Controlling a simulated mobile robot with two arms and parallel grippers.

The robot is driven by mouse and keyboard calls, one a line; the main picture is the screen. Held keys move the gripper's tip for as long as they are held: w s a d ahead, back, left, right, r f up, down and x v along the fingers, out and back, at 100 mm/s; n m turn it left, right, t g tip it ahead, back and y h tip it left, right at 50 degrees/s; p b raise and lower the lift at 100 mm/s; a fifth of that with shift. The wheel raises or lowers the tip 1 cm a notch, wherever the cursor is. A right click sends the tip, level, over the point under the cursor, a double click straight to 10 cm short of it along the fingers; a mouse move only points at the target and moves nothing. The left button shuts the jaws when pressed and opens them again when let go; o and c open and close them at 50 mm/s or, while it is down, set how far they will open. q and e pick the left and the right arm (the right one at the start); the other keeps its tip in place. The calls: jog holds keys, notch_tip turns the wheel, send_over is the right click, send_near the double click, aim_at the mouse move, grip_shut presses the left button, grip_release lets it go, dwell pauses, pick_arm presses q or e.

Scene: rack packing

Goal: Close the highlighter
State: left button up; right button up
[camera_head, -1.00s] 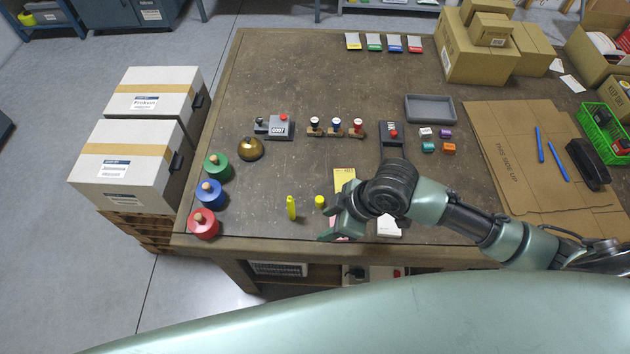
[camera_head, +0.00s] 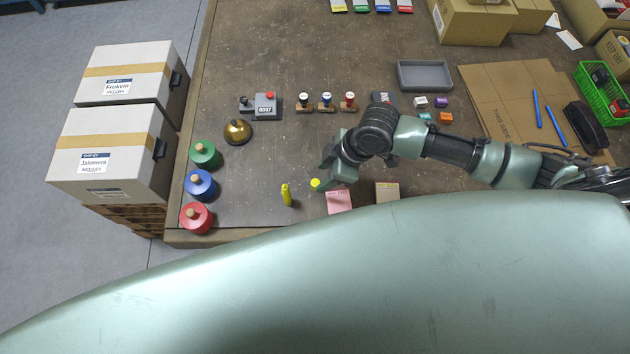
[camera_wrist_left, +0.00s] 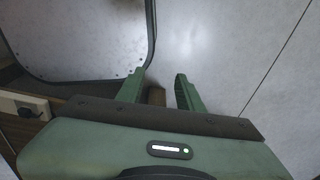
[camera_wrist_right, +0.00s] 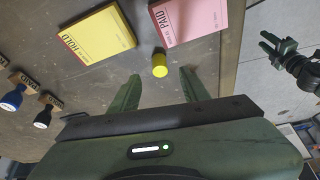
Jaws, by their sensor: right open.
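The yellow highlighter (camera_head: 286,195) stands upright on the table near its front edge, left of my right gripper. A short yellow cap (camera_head: 316,184) stands apart from it on the table, just to its right. My right gripper (camera_head: 324,174) is open and empty, close beside the cap. In the right wrist view the cap (camera_wrist_right: 159,66) lies just beyond the gap between the open fingertips (camera_wrist_right: 160,80). The highlighter body does not show in that view. My left gripper (camera_wrist_left: 158,82) is open with nothing held, over the floor away from the table.
A pink pad (camera_head: 339,201) and a yellow pad (camera_wrist_right: 97,36) lie close to the cap. Red (camera_head: 196,217), blue (camera_head: 198,184) and green (camera_head: 204,153) knobbed round pieces line the left edge. A brass bell (camera_head: 237,131) and several stamps (camera_head: 326,105) stand behind.

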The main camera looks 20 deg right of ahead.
aim_at(317, 183)
jog(key=p+x, duration=0.1)
jog(key=x, duration=0.3)
jog(key=shift+f, duration=0.2)
jog(key=shift+w+a+f, duration=0.1)
jog(key=shift+a+f, duration=0.05)
jog(key=shift+f, duration=0.2)
pick_arm(q)
jog(key=shift+s+a+r, duration=0.1)
jog(key=shift+s+r, duration=0.4)
jog(key=shift+r, duration=0.25)
jog(key=shift+w, duration=0.15)
pick_arm(e)
grip_shut()
